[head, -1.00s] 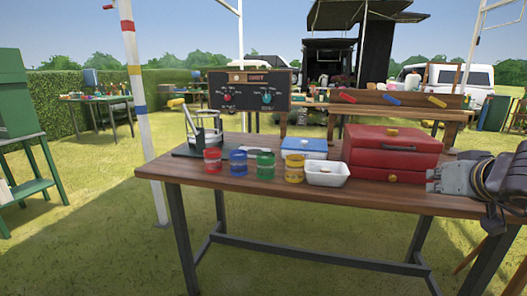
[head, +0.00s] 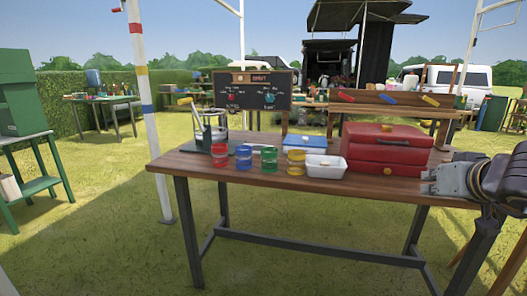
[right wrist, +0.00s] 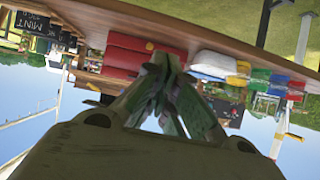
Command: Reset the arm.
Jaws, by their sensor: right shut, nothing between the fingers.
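My right gripper (head: 432,181) is at the right end of the wooden table (head: 300,188) in the head view, beside the red box (head: 388,151) with drawers. Its fingers point left and are shut with nothing between them; it also shows in the right wrist view (right wrist: 168,62), where the picture is upside down. The red box (right wrist: 130,55) lies beyond the fingertips there. My left gripper is not in view.
On the table stand red (head: 220,155), blue (head: 244,157), green (head: 269,159) and yellow (head: 296,162) cans, a white tray (head: 326,167) and a blue-lidded box (head: 304,143). A chalkboard (head: 254,90) stands behind. A white pole (head: 148,108) rises left of the table; grass there is open.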

